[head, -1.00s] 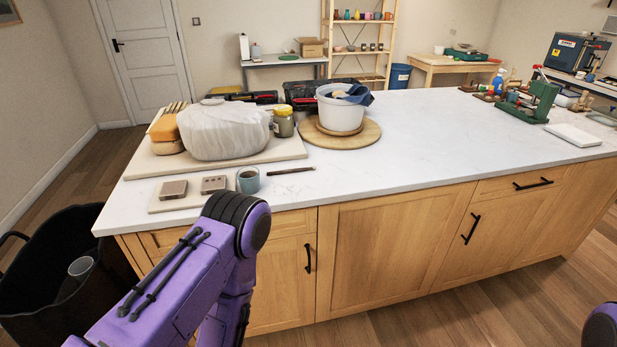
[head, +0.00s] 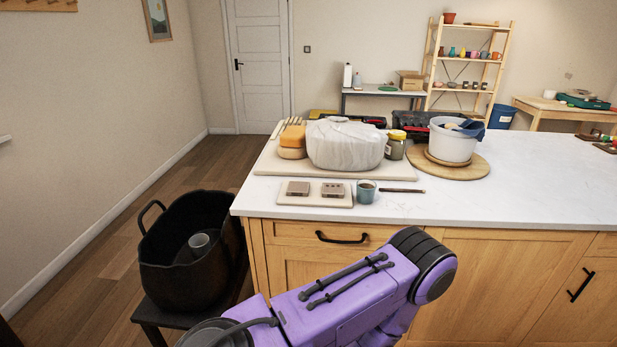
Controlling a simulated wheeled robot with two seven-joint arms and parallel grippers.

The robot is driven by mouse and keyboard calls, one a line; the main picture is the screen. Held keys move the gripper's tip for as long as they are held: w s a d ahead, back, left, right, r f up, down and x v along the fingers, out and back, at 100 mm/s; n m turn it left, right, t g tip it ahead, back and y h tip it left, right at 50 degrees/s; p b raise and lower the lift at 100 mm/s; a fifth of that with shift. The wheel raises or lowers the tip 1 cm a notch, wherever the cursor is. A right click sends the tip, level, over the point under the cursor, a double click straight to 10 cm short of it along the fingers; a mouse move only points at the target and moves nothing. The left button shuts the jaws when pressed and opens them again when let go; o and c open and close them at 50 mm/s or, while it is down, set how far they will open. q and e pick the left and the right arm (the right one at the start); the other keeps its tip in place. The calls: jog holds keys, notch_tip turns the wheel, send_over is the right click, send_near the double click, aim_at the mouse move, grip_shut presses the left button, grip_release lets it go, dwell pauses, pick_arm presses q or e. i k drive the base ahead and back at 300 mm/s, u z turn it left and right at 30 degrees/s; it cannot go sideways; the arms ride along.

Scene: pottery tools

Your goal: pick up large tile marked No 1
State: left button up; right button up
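Two small brown-grey tiles lie side by side on a pale slab (head: 287,199) near the counter's front left edge. The left tile (head: 298,188) looks plain on top. The right tile (head: 333,190) has small dark marks on top. I cannot read a number on either, and their sizes look similar. A purple arm link of mine crosses the lower middle, in front of the cabinet. Neither of my grippers is in view.
A blue-grey cup (head: 366,191) and a dark stick (head: 402,190) lie right of the slab. Behind are a plastic-wrapped lump (head: 345,145), a sponge (head: 293,136) and a jar (head: 396,148). A black bin (head: 190,260) stands left of the counter (head: 520,190).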

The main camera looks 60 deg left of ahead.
aim_at(329, 190)
jog(key=k, duration=0.3)
jog(key=u, duration=1.05)
